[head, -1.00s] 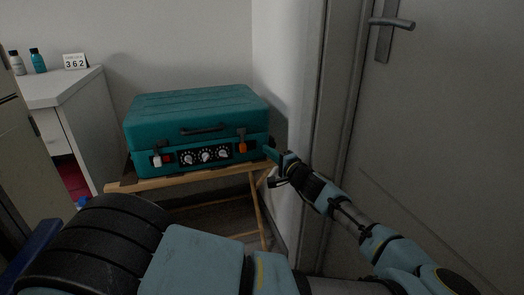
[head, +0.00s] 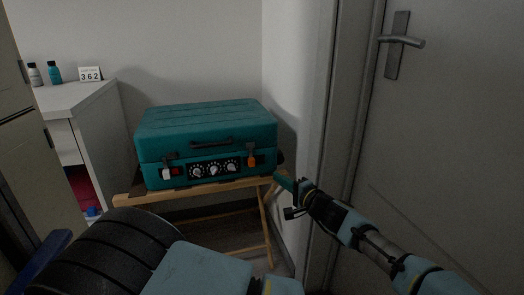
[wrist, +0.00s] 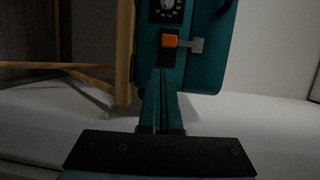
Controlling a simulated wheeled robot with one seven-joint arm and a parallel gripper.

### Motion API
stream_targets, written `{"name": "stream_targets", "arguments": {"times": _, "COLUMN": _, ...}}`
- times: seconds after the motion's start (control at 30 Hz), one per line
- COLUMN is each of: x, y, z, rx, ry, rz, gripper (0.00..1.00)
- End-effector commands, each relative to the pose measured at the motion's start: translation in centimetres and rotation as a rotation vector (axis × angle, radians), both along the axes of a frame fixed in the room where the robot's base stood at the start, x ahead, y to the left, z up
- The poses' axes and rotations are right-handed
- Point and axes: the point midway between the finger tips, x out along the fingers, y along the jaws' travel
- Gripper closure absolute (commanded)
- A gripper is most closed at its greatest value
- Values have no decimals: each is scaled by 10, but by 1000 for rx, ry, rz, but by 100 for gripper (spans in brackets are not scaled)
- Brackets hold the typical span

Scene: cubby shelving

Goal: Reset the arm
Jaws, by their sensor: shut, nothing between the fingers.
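My gripper (head: 283,181) is at the right of the picture in the head view, beside the right front corner of a teal case. In the wrist view its two teal fingers (wrist: 161,104) are together with nothing between them. My arm reaches in from the lower right, in front of the door. The teal case (head: 207,128) is closed, with dials and latches on its front, and rests on a wooden folding stand (head: 190,190). One orange latch (wrist: 171,41) shows just beyond the fingertips in the wrist view. I cannot tell whether the fingertips touch the case.
A grey door (head: 450,130) with a lever handle (head: 401,41) stands close on the right. A white cabinet (head: 105,135) at the left holds two small bottles (head: 45,73) and a "362" card (head: 90,74). The white wall is close behind the case.

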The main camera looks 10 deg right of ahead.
Motion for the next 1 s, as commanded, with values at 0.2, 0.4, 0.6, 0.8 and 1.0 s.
{"name": "stream_targets", "arguments": {"times": 0.2, "x": -9, "y": 119, "z": -45, "rx": -136, "ry": 242, "rz": 348, "gripper": 100}}
{"name": "stream_targets", "arguments": {"times": 0.4, "x": -53, "y": 185, "z": -77, "rx": -312, "ry": 475, "rz": 620, "gripper": 100}}
{"name": "stream_targets", "arguments": {"times": 0.6, "x": -98, "y": 206, "z": -84, "rx": -531, "ry": 680, "rz": 799, "gripper": 100}}
{"name": "stream_targets", "arguments": {"times": 0.8, "x": -125, "y": 202, "z": -63, "rx": -777, "ry": 828, "rz": 885, "gripper": 100}}
{"name": "stream_targets", "arguments": {"times": 1.0, "x": -134, "y": 198, "z": -18, "rx": -1022, "ry": 900, "rz": 878, "gripper": 100}}
